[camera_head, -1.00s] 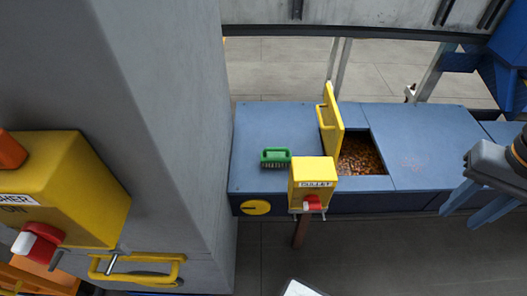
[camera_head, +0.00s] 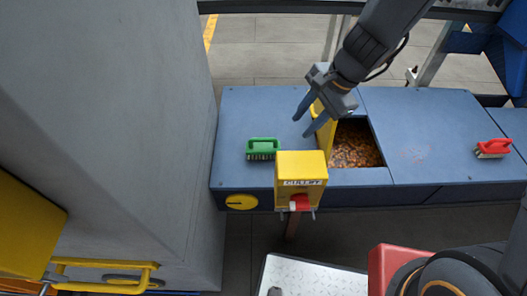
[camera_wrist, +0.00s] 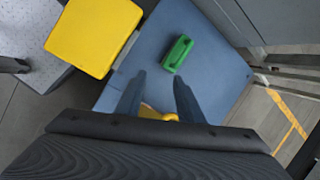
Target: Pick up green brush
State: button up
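The green brush (camera_head: 262,148) lies bristles down on the left part of the blue bench top (camera_head: 236,118). It also shows in the wrist view (camera_wrist: 177,53), above and beyond my fingertips. My gripper (camera_head: 306,120) is open and empty, to the right of the brush and a little farther back, near the raised yellow lid (camera_head: 326,138). In the wrist view my two fingers (camera_wrist: 160,82) are spread apart and do not touch the brush.
A yellow box with a red knob (camera_head: 301,172) stands in front of the bench, close right of the brush. An opening with brown pieces (camera_head: 354,146) lies right of the lid. A red brush (camera_head: 492,148) lies at the far right. A grey wall (camera_head: 130,120) borders the left.

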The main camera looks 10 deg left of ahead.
aim_at(263, 139)
jog(key=shift+w+a+f+m+t+y+b, duration=0.15)
jog(key=shift+w+a+f+m+b, duration=0.5)
jog(key=shift+a+f, duration=1.5)
jog(key=shift+w+a+f+m+t+y+b, duration=0.1)
jog(key=shift+w+a+f+m+b, duration=0.2)
jog(key=shift+w+a+f+m, duration=1.25)
jog(key=shift+a+f+m+t+y+b, duration=0.15)
jog(key=shift+a+f+m+b, duration=0.3)
jog(key=shift+a+f, duration=2.3)
jog(key=shift+d+f, duration=0.55)
jog(key=shift+d, duration=0.1)
jog(key=shift+c, duration=0.4)
grip_shut()
